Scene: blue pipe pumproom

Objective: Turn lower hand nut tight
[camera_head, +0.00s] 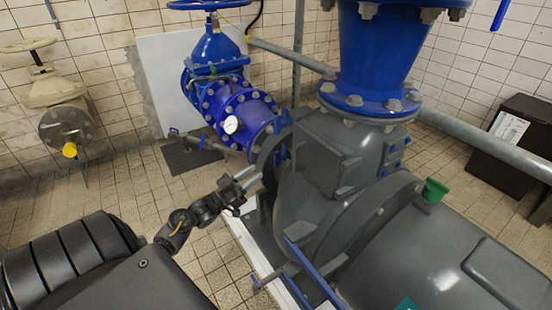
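The grey pump housing (325,170) stands right of centre. Two small blue pieces, which look like hand nuts, sit one above the other on its left side: an upper one (278,125) and a lower one (283,153). My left gripper (257,175) reaches in from the lower left. Its two pale fingers are apart and look empty. Their tips are beside the dark round flange, a little below and left of the lower blue piece; I cannot tell whether they touch the housing. My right gripper is not in view.
A large blue pipe (378,50) rises above the housing. Blue bars (313,272) lie at the housing's lower front. Tiled floor (120,195) is clear at left.

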